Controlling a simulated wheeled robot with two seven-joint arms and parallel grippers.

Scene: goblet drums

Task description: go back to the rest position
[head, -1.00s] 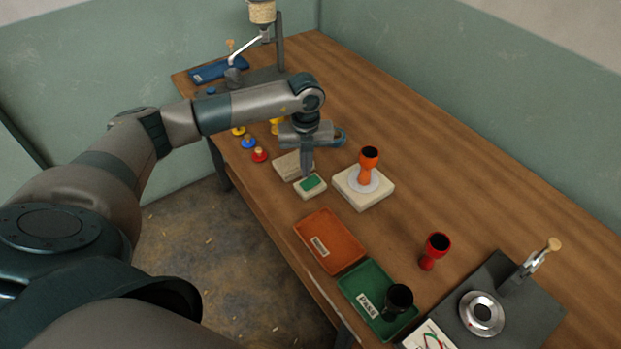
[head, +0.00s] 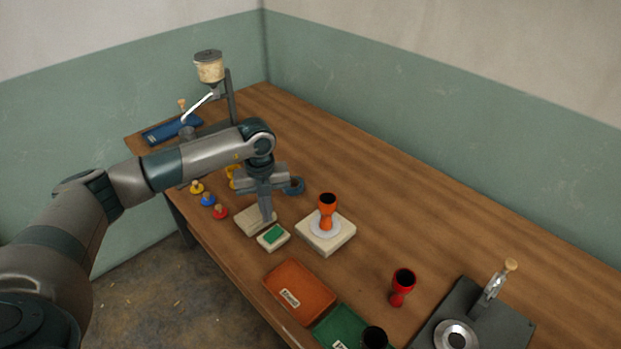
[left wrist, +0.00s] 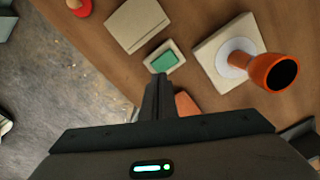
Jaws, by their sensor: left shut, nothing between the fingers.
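My left gripper (head: 267,213) is shut and empty. It points down above the table, beside a cream block (head: 255,221) and a small cream pad with a green top (head: 273,236). In the left wrist view its closed fingers (left wrist: 157,95) show just below the green-topped pad (left wrist: 164,58). An orange goblet drum (head: 327,211) stands upright on a white disc on a cream block (head: 341,240), to the right of the gripper. A red goblet drum (head: 402,286) stands on the table nearer the front. My right gripper is not in view.
An orange tray (head: 313,291) and a green tray (head: 333,323) holding a black drum (head: 374,338) lie along the near edge. Yellow, blue and red knobs (head: 220,212) sit left of the gripper. A dispenser stand (head: 231,95) is at the back.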

